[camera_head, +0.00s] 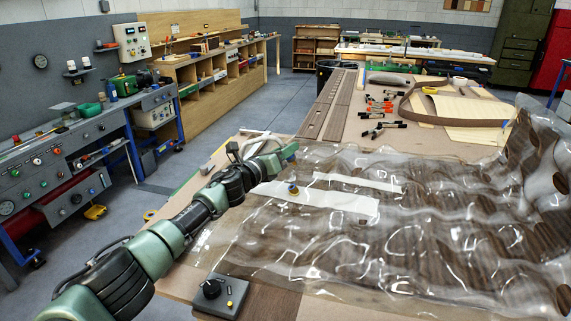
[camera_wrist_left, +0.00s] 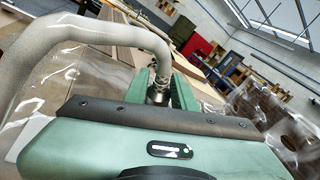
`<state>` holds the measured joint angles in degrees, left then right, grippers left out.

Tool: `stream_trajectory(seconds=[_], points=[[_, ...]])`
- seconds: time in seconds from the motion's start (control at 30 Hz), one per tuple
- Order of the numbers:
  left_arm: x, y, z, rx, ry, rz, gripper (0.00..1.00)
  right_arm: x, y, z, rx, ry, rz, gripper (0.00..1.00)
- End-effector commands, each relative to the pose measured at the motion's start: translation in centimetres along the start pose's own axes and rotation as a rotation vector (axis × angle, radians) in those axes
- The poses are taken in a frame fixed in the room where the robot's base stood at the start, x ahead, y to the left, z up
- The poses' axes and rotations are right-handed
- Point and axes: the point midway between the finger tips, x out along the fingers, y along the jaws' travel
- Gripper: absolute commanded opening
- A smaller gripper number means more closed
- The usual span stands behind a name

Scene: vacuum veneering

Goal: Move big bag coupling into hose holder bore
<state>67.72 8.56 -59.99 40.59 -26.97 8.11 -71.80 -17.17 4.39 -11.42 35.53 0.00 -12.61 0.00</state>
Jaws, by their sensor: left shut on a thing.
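My left gripper (camera_head: 284,154) reaches over the far left edge of the clear bag (camera_head: 330,255). In the left wrist view its green fingers (camera_wrist_left: 160,88) are shut on a metal coupling (camera_wrist_left: 158,95) at the end of a thick grey hose (camera_wrist_left: 80,30). The hose arches up from the coupling and to the left. In the head view the pale hose (camera_head: 258,142) shows behind the gripper; the coupling is hidden there. A grey block (camera_head: 232,293) with a dark round part stands at the table's near edge; I cannot tell whether it is the hose holder. My right gripper is out of view.
The wrinkled clear bag covers much of the table. A small blue and brass fitting (camera_head: 293,189) sits on it near white strips (camera_head: 345,202). Several clamps (camera_head: 380,112) and a curved dark band (camera_head: 415,95) lie farther back. A workbench (camera_head: 75,150) stands left across open floor.

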Motion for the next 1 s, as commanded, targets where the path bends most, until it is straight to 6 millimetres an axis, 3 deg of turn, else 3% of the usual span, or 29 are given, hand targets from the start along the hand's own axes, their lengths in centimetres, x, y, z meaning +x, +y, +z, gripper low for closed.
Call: stream_trajectory(seconds=[0.03, 0.1, 0.3, 0.5, 1.0], points=[[0.0, -0.9, 2.2, 0.009, -0.003, -0.002, 0.0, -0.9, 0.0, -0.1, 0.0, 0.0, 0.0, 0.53], [0.0, -1.8, 4.0, 0.008, -0.003, -0.002, 0.0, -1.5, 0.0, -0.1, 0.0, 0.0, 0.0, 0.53], [0.0, -3.5, 7.7, 0.004, -0.001, 0.001, 0.0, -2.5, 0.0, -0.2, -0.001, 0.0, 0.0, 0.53], [0.0, -4.3, 9.4, 0.0, 0.0, 0.002, 0.0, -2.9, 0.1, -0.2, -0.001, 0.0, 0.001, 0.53], [-0.6, -4.5, 11.5, -0.001, 0.001, 0.002, 0.0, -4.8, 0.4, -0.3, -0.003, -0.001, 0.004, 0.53]])
